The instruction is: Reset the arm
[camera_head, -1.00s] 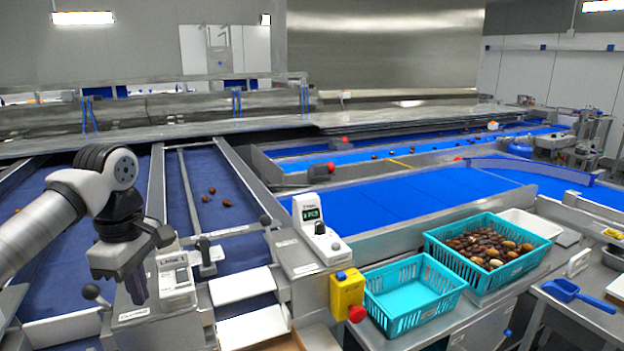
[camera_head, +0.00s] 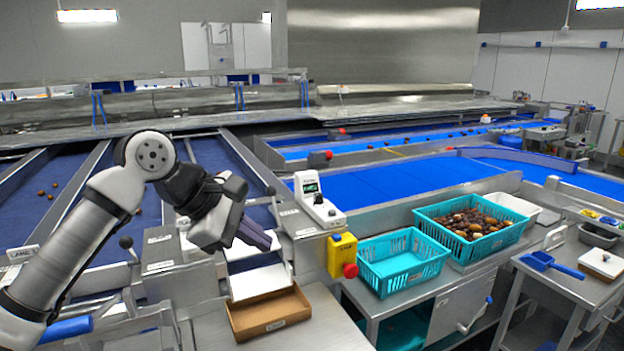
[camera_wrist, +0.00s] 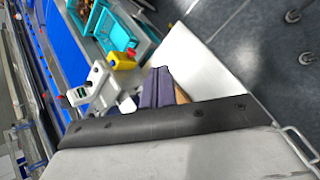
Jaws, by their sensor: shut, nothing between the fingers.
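My gripper (camera_head: 258,236) is shut and empty in the head view. It is held in the air above the lane ends, pointing right and slightly down. Its dark fingers (camera_wrist: 160,88) lie together in the wrist view. My arm comes in from the lower left and bends at the elbow. A cardboard tray (camera_head: 268,316) lies on the steel bench below and just right of the gripper, and looks empty. The fingers hide most of that tray in the wrist view.
A yellow box with a red button (camera_head: 342,255) and a white scale (camera_head: 320,205) stand to the right. Beyond are an empty teal basket (camera_head: 402,262) and a teal basket (camera_head: 440,236) full of dates. A blue scoop (camera_head: 545,262) lies on the right cart.

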